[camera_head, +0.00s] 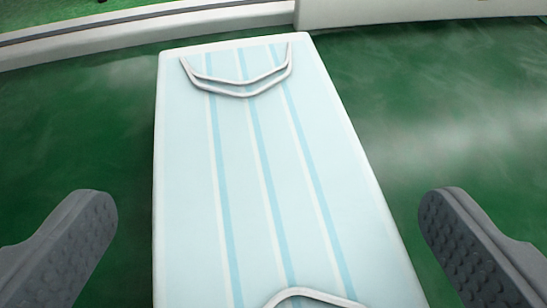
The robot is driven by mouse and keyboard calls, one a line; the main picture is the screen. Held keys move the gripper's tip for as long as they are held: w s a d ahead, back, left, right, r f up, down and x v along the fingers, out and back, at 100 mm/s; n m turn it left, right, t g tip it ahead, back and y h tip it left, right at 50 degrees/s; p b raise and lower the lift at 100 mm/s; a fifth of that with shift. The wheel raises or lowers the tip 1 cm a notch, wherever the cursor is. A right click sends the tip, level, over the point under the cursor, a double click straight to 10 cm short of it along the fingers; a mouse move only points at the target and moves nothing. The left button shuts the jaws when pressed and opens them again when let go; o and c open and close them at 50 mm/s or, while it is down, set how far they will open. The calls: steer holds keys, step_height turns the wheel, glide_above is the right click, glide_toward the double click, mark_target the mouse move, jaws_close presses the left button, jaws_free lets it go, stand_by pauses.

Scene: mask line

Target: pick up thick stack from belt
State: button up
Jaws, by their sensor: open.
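A pale blue, white-edged stack of masks (247,150) with lengthwise blue stripes and white ear loops lies on the green belt (420,110). It runs from the upper middle to the bottom edge of the view, where its near end is cut off. My gripper (268,225) is open, with one grey ridged finger to the left of the stack and one to the right. There is a gap between each finger and the stack's sides. How far above the belt the fingers are, I cannot tell.
A white rail (150,27) runs along the belt's far side, close behind the stack's far end. The belt is clear on the left and right of the stack. A dark green surface shows beyond the rail.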

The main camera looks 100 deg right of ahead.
steer(key=shift+x, duration=0.9)
steer(key=c, duration=0.9)
steer(key=shift+o, duration=0.2)
